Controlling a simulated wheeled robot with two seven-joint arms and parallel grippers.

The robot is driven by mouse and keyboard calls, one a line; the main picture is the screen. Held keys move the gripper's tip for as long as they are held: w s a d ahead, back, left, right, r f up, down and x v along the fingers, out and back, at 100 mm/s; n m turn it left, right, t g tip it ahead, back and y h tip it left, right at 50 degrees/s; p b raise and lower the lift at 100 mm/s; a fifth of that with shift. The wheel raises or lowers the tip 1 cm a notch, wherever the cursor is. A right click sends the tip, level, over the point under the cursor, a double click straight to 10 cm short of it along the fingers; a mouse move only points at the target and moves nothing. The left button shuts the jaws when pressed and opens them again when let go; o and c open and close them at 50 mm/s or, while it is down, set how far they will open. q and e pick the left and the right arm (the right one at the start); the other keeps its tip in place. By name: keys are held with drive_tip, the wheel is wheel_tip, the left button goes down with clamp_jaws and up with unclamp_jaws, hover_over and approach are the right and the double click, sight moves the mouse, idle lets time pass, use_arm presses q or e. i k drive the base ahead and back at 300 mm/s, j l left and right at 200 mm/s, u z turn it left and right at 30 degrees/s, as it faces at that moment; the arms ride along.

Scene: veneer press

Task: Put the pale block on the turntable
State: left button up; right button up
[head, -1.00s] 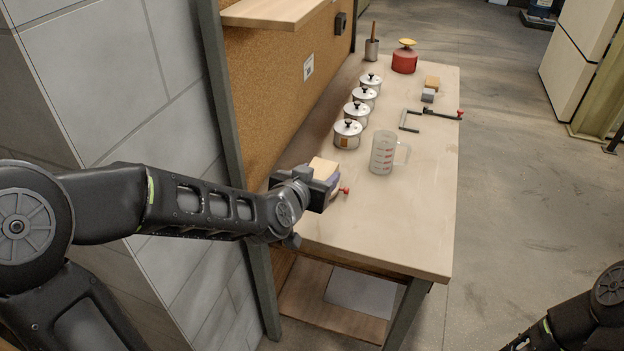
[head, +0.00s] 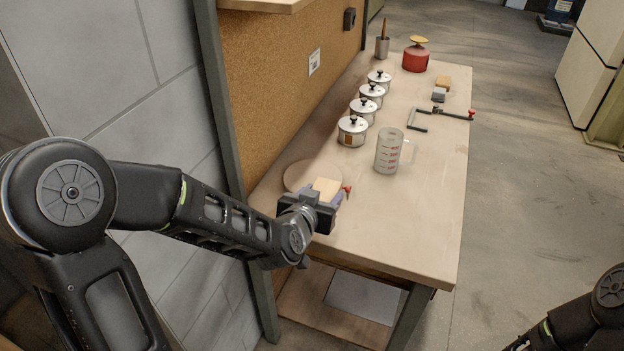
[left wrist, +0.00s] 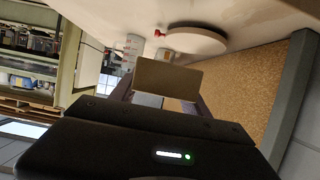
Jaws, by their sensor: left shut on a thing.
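My left gripper (head: 320,200) is shut on the pale block (head: 326,186), a light wooden piece, near the close left part of the bench. The pale block (left wrist: 167,78) fills the space between the fingers in the left wrist view. The turntable (head: 299,174) is a round pale disc by the corkboard, partly hidden behind the block and gripper. It also shows in the left wrist view (left wrist: 197,41), beyond the block. The block appears held in the air on the near side of the disc; its exact height is unclear. My right gripper is out of view.
A red knob (head: 347,189) shows just right of the block. A measuring jug (head: 388,152) and several lidded pots (head: 352,131) stand farther back. A clamp (head: 440,113) lies at the right. The bench's near right part is clear.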

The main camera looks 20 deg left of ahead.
sight(313, 177)
drive_tip(key=i+l+u, duration=0.4)
drive_tip(key=l, duration=0.3)
drive_tip(key=i+l+u, duration=0.2)
drive_tip(key=i+l, duration=0.15)
